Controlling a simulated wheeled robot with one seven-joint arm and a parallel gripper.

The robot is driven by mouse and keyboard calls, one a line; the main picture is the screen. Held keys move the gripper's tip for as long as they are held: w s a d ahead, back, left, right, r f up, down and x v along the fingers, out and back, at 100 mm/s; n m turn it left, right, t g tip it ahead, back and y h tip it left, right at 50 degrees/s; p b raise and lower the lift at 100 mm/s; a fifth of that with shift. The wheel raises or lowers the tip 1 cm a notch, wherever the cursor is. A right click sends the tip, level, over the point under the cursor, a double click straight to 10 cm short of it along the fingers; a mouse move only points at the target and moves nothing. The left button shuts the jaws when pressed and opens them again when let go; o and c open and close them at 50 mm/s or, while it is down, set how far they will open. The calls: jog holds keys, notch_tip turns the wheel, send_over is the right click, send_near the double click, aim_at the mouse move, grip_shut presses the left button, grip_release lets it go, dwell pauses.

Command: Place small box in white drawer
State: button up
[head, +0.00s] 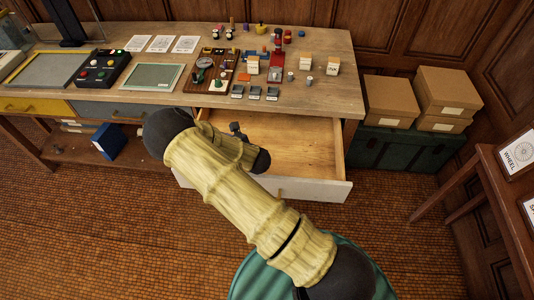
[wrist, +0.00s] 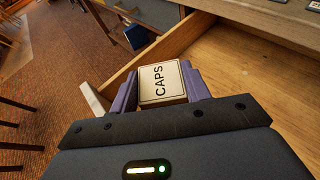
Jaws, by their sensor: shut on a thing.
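A small cream box marked CAPS (wrist: 163,83) is held between the purple fingers of my gripper (wrist: 160,90) in the wrist view. The white drawer (head: 318,190) is pulled out under the table in the head view, its bare wooden floor visible. In the wrist view, its wooden side wall (wrist: 180,38) runs behind the held box, with the drawer floor to the right. My gripper appears above the drawer's left part; its height is hard to judge. In the head view my arm covers that part and the held box is hidden.
The table (head: 345,95) above the drawer carries small boxes (head: 306,63), a wooden board (head: 208,82) with parts, and a control box (head: 100,70). Cardboard boxes (head: 390,97) sit on a green chest at right. The drawer's right half is clear.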

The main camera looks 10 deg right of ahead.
jog(key=w+a+f+n+y+b, duration=0.1)
jog(key=b, duration=0.1)
jog(key=a+n+g+y+b, duration=0.1)
jog(key=b, duration=0.2)
jog(key=shift+w+a+f, duration=0.1)
jog(key=shift+w+f, duration=0.25)
jog(key=shift+f, duration=0.05)
jog(key=n+g+y+b, duration=0.1)
jog(key=n+g+b, duration=0.1)
jog(key=b, duration=0.3)
jog(key=n+g+y+b, duration=0.1)
jog(key=g+b, duration=0.1)
jog(key=b, duration=0.4)
jog(key=w+n+g+y+b, duration=0.1)
jog(key=n+g+b, duration=0.1)
jog(key=b, duration=0.4)
jog(key=shift+d+f+n+y, duration=0.25)
jog(key=shift+n+y, duration=0.05)
jog(key=shift+s+a+r, duration=0.15)
jog(key=shift+s+a, duration=0.05)
jog(key=shift+a, duration=0.1)
jog(key=shift+w+d+f, duration=0.1)
jog(key=shift+d+f, duration=0.15)
jog(key=shift+f, duration=0.1)
jog(key=shift+f+b, duration=0.65)
jog(key=shift+f, duration=2.15)
